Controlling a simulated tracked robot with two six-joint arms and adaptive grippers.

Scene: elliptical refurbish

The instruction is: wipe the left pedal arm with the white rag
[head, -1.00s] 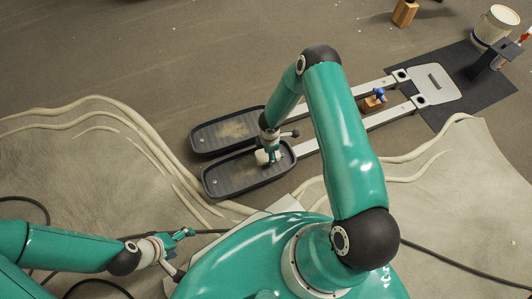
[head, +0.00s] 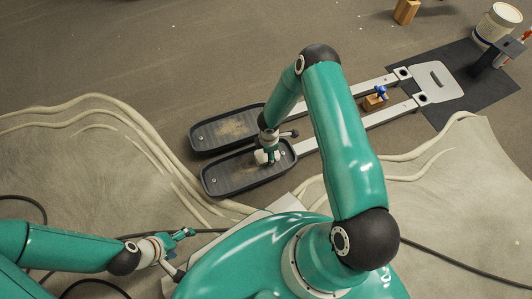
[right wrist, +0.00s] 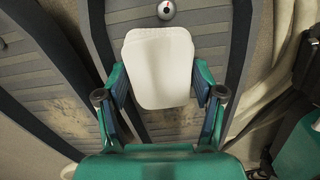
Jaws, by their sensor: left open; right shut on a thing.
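Two dark ribbed foot pedals lie side by side, the far pedal (head: 212,137) and the near pedal (head: 225,178). Each joins a pale metal bar, the far pedal arm (head: 342,92) and the near pedal arm (head: 372,119). My right gripper (head: 268,155) is low over the near pedal. In the right wrist view, my right gripper (right wrist: 160,78) is shut on the white rag (right wrist: 158,62), which hangs over a ribbed pedal (right wrist: 212,30). Whether the rag touches the pedal is unclear. My left gripper (head: 186,234) is open and empty at the lower left, away from the pedals.
A small wooden block with a blue knob (head: 376,99) sits between the bars. A grey plate (head: 440,82) lies on a black mat (head: 490,95). A white canister (head: 497,24) and a wooden block (head: 406,12) stand at the back. Pale ridged ground and black cables lie nearby.

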